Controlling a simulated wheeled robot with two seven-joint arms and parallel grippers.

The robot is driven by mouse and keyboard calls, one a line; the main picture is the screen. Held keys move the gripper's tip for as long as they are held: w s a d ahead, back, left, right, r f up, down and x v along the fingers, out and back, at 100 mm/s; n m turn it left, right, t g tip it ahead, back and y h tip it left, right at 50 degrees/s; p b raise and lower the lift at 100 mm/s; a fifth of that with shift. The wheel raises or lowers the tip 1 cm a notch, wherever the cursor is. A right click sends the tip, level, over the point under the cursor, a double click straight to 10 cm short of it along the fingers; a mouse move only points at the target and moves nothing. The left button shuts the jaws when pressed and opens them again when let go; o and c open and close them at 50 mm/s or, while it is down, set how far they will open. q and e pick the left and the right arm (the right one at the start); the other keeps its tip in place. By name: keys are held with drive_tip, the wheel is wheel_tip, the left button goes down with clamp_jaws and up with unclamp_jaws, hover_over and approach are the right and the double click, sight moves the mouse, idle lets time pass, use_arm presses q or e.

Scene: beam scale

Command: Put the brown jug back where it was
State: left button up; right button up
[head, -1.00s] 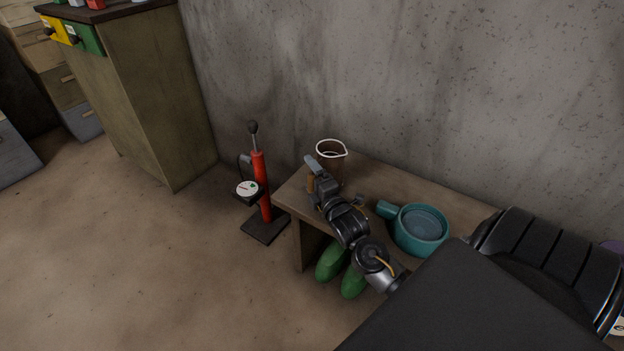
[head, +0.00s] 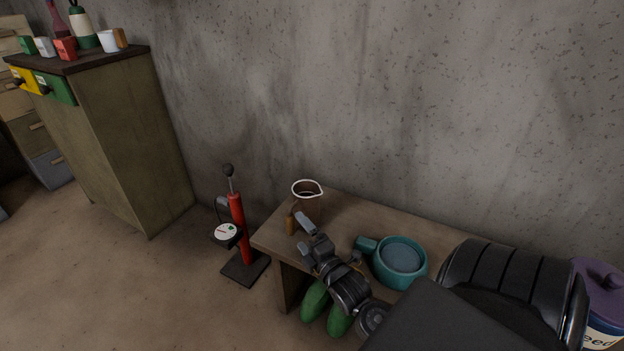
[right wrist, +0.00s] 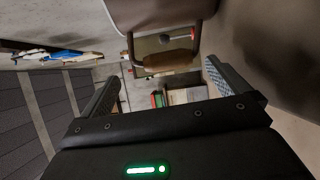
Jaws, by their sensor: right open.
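The brown jug (head: 309,208) with a white rim stands upright at the left end of the wooden bench (head: 350,216), near the wall. Its handle with a tan grip (head: 291,224) points toward my side. My right gripper (head: 303,236) is open and empty, just in front of the jug and apart from the handle. In the right wrist view the jug's body (right wrist: 150,14) fills the top, and the handle grip (right wrist: 166,61) shows beyond and between the open fingers (right wrist: 161,85). My left gripper is not in view.
A teal pot (head: 401,260) with a side handle sits on the bench right of my gripper. Green boots (head: 315,300) stand below the bench front. A red pump (head: 240,225) stands left of it. A purple-lidded feed container (head: 602,290) is at far right.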

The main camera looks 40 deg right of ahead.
drive_tip(key=shift+v, duration=2.2)
drive_tip(key=s+a+r+m+t+y, duration=0.3)
drive_tip(key=a+r+y, duration=0.4)
drive_tip(key=a+r, duration=0.4)
drive_tip(key=s+a+r+m+t+y, duration=0.3)
drive_tip(key=s+a+r+m+y, duration=0.2)
drive_tip(key=a+r, duration=0.6)
drive_tip(key=a+m+y, duration=0.2)
drive_tip(key=y, duration=0.1)
drive_tip(key=shift+s+a+y, duration=0.2)
drive_tip(key=shift+a+y, duration=0.05)
drive_tip(key=shift+y, duration=0.05)
drive_tip(key=shift+f+m+p, duration=0.1)
drive_tip(key=shift+m+p, duration=0.2)
